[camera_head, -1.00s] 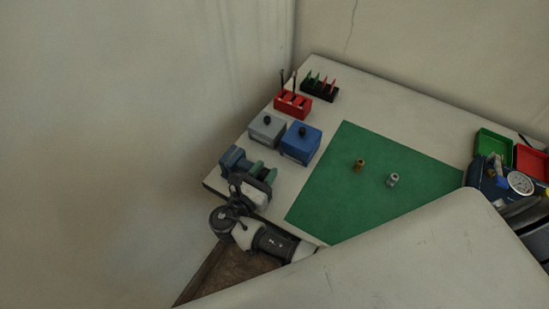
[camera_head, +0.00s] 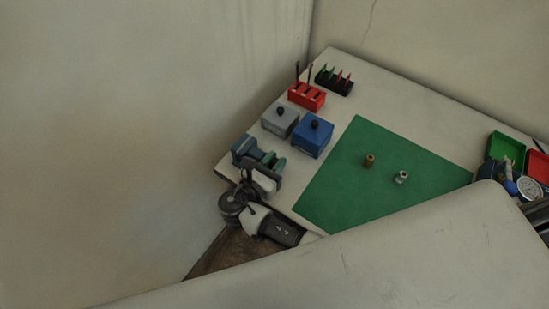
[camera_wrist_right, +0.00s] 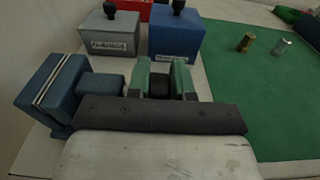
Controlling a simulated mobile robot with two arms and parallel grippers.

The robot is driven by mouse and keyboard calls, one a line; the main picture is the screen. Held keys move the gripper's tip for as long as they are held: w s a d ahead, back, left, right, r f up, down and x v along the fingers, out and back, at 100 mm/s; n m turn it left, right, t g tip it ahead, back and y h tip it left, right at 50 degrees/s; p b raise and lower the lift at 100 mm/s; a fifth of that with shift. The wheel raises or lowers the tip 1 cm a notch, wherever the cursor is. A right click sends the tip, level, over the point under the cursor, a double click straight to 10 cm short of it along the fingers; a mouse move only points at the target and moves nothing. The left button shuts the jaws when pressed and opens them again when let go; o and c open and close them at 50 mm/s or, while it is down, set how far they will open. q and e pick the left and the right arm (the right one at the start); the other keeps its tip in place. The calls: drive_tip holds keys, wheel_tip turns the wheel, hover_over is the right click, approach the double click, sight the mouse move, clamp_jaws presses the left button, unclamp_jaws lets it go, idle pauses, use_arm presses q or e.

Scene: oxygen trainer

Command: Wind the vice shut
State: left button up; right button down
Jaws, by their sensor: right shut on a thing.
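The blue vice (camera_head: 243,149) stands at the left corner of the table. In the right wrist view the vice (camera_wrist_right: 52,92) is at the left, and two thin pale lines mark its jaws, close together. I cannot tell whether they touch. A blue part (camera_wrist_right: 100,84) runs from it toward my gripper. My right gripper (camera_head: 272,160) has green fingers to the right of the vice. In the right wrist view my right gripper (camera_wrist_right: 162,78) is shut on a dark round part between its fingers, seemingly the vice's handle, mostly hidden. My left gripper is not in view.
Behind the vice are a grey box (camera_head: 280,121) and a blue box (camera_head: 313,138) with black knobs. Farther back are a red rack (camera_head: 306,97) and a black rack (camera_head: 333,84). A green mat (camera_head: 335,190) carries a brass fitting (camera_head: 369,160) and a silver fitting (camera_head: 402,177).

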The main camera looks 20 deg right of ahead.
drive_tip(key=g+y+p, duration=0.1)
drive_tip(key=p, duration=0.2)
drive_tip(key=g+y+p, duration=0.1)
drive_tip(key=p, duration=0.2)
drive_tip(key=g+y+p, duration=0.1)
drive_tip(key=y+p, duration=0.1)
drive_tip(key=p, duration=0.1)
drive_tip(key=shift+w+d+r, duration=0.25)
drive_tip(key=shift+w+d, duration=0.05)
drive_tip(key=shift+d, duration=0.1)
drive_tip(key=shift+f+g+y+p, duration=0.3)
drive_tip(key=shift+g+y+p, duration=0.2)
drive_tip(key=shift+d+f+g+y, duration=0.1)
drive_tip(key=shift+f+g+y, duration=0.05)
drive_tip(key=shift+g+y, duration=0.2)
drive_tip(key=shift+f, duration=0.1)
drive_tip(key=c, duration=1.3)
unclamp_jaws()
drive_tip(key=shift+c, duration=0.2)
drive_tip(key=shift+o, duration=0.3)
drive_tip(key=shift+d, duration=0.1)
